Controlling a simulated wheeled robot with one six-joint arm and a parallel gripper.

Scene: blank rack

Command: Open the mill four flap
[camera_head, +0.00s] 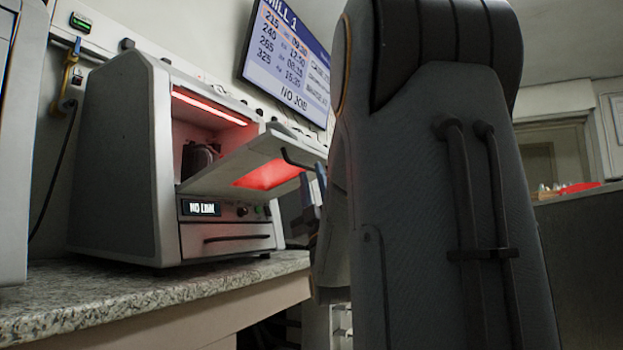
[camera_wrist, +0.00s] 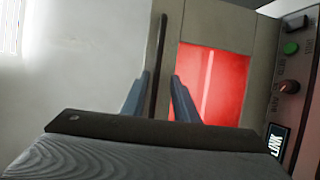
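A grey mill (camera_head: 120,160) stands on the counter in the head view, its front lit red inside. The flap's red window (camera_wrist: 215,80) and dark bar handle (camera_wrist: 159,50) show in the wrist view. My gripper (camera_wrist: 160,75) has its two blue-grey fingers apart, one on each side of the handle, with visible gaps. In the head view the fingers (camera_head: 313,188) are at the flap's outer edge, partly hidden by my arm. No mill number is readable on it.
The mill's front panel (camera_head: 222,210) has a "NO LINK" display, knobs and a drawer below the flap. A dark object (camera_head: 200,160) sits inside the chamber. A wall screen (camera_head: 288,55) reads "MILL 1". The granite counter (camera_head: 110,305) ends near my arm. Another grey unit stands far left.

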